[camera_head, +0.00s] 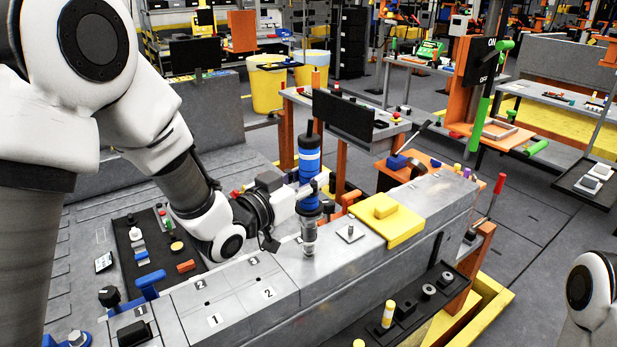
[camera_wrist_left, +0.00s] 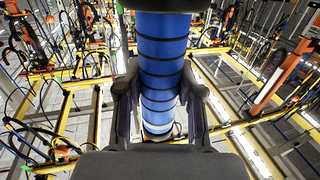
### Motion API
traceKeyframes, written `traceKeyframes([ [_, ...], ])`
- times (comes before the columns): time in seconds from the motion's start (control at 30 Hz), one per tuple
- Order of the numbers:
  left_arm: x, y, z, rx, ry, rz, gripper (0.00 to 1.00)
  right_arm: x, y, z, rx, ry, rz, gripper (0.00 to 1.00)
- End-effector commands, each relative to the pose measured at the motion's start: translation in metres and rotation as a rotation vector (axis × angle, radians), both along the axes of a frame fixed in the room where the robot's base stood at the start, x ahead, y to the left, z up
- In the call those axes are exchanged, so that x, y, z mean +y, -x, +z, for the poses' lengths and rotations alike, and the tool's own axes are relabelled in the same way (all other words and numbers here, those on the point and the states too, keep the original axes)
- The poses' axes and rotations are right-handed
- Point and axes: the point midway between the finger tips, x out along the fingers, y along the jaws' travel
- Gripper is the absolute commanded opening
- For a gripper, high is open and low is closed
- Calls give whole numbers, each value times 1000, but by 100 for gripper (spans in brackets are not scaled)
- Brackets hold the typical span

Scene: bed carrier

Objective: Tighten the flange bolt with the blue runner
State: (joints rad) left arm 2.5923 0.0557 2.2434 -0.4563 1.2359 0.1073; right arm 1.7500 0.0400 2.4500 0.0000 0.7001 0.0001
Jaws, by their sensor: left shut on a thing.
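The blue runner (camera_head: 309,157) is an upright cylinder with a blue body, black bands and a grey metal lower end. My left gripper (camera_head: 311,198) is shut around its middle, and its fingers also show on both sides of the blue body in the left wrist view (camera_wrist_left: 160,105). The runner's lower end (camera_head: 308,246) is at the top face of the long grey block (camera_head: 335,270); I cannot tell if it touches. Any bolt under it is hidden. A small square plate with a stud (camera_head: 350,234) sits just right of the runner. My right gripper is out of view.
A yellow block (camera_head: 393,228) lies on the grey block to the right. Numbered plates (camera_head: 240,295) lie to the left. A dark tray (camera_head: 150,250) with small parts stands behind left. A black rail (camera_head: 410,310) with a yellow-topped peg (camera_head: 389,313) runs along the front.

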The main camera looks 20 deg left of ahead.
Motion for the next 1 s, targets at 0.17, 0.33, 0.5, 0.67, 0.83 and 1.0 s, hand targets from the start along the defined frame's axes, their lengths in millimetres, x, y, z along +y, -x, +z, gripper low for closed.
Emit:
traceKeyframes([
  [0.17,0,0,-1,-5,1,0,0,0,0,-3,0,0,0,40],
  [0.33,0,0,-4,-5,1,0,0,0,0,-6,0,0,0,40],
  [0.5,0,0,-7,-5,1,0,0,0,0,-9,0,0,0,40],
  [0.67,0,0,-10,-5,1,0,0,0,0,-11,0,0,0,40],
  [0.83,0,0,-10,-5,1,0,0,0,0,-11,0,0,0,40],
  [1.0,0,0,-10,-5,1,0,0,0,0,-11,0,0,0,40],
])
